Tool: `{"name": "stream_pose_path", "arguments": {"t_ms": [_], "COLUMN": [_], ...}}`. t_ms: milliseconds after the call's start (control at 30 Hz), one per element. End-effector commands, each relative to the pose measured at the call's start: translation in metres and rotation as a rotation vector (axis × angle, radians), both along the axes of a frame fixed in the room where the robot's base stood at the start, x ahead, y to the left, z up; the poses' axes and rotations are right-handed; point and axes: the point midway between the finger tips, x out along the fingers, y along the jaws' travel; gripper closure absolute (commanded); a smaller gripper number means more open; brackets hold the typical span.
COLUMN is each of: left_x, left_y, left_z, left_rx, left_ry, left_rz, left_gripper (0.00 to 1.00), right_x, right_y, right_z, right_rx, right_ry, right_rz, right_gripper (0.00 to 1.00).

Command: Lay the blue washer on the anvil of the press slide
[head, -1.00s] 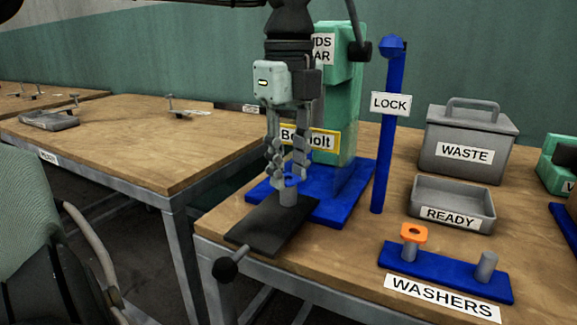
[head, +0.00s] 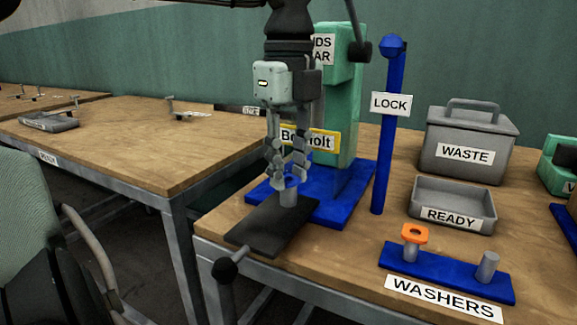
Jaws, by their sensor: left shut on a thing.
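The blue washer (head: 291,181) is between the fingertips of my left gripper (head: 289,172). My left gripper points down and is shut on the washer. The washer is at the top of the grey anvil (head: 289,198), a short cylinder on the dark press slide (head: 265,228). I cannot tell whether the washer touches the anvil top or sits just above it. The slide sticks out in front of the green press (head: 345,95) on its blue base (head: 340,205). My right gripper is not in view.
A blue LOCK post (head: 388,150) stands right of the press. The WASHERS rack (head: 430,268) has an orange washer (head: 415,233) on one peg and a bare peg (head: 487,267). The READY tray (head: 452,192) and WASTE box (head: 465,135) stand behind. A black-knobbed handle (head: 226,269) juts past the table's front edge.

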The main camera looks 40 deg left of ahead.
Motion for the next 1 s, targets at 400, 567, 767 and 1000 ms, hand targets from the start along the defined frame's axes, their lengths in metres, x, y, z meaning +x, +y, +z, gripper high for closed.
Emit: {"name": "stream_pose_path", "arguments": {"t_ms": [400,567,767,1000], "left_x": [-0.001,-0.0012,-0.0016,-0.0019], "left_y": [-0.0002,0.0,-0.0001,-0.0001], "left_z": [-0.0036,-0.0049,-0.0054,-0.0062], "left_rx": [-0.001,0.0,-0.001,-0.002], "left_ry": [0.005,0.007,0.009,0.01], "left_rz": [-0.001,-0.002,-0.002,-0.002], "left_gripper": [0.82,0.82,0.82,0.66], "right_x": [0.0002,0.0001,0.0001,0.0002], "right_y": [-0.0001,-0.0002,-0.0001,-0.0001], "right_z": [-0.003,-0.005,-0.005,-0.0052], "right_rx": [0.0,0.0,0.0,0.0], "right_ry": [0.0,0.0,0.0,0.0], "right_rz": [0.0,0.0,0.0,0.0], "right_gripper": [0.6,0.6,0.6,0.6]}}
